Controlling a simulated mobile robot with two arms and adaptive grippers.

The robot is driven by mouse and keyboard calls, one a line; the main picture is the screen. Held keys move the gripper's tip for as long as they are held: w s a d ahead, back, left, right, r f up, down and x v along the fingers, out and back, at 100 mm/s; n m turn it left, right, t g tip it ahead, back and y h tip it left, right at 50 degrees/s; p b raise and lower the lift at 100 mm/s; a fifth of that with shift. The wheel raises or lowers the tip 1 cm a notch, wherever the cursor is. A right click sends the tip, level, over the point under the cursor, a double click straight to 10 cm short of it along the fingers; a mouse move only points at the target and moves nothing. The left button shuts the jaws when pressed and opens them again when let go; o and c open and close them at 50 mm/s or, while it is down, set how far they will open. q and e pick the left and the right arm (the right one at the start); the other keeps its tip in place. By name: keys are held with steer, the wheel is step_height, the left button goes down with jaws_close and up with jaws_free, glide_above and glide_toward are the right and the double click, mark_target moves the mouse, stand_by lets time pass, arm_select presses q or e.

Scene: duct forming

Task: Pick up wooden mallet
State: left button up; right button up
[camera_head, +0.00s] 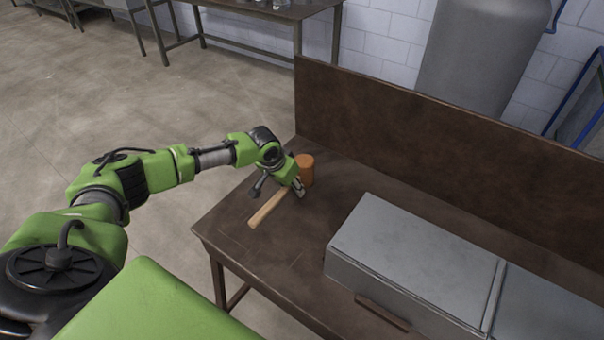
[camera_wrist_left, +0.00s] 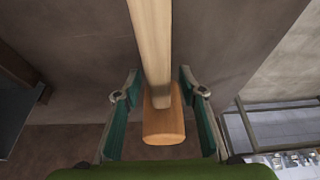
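The wooden mallet lies on the brown workbench, its pale handle (camera_head: 268,208) pointing toward the near left and its orange-brown head (camera_head: 306,168) at the far end. My left gripper (camera_head: 298,187) is at the mallet, close to where the handle meets the head. In the left wrist view the handle (camera_wrist_left: 151,45) runs down the middle to the head (camera_wrist_left: 164,128). The fingers of my left gripper (camera_wrist_left: 159,78) stand apart on either side of the mallet, with gaps showing. My right gripper is not in view.
A grey metal box (camera_head: 410,250) with a brown handle stands on the workbench (camera_head: 235,225) right of the mallet. A tall brown backboard (camera_head: 400,125) runs along the rear edge. The bench is bare around the mallet.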

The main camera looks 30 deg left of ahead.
arm_select(q)
jaws_close()
steer(key=shift+r, duration=0.1)
steer(key=shift+w, duration=0.1)
steer(key=shift+r, duration=0.15)
step_height(320, 180, up, 3)
steer(key=shift+w+f+b, duration=0.1)
steer(key=shift+f+b, duration=0.1)
steer(key=shift+b, duration=0.7)
steer(key=s+d+r+b, duration=0.2)
steer(key=s+d+r, duration=0.4)
steer(key=s+r, duration=0.4)
steer(key=s, duration=0.2)
steer(key=shift+s+d+r, duration=0.15)
steer(key=shift+s+r, duration=0.1)
steer(key=shift+s, duration=0.15)
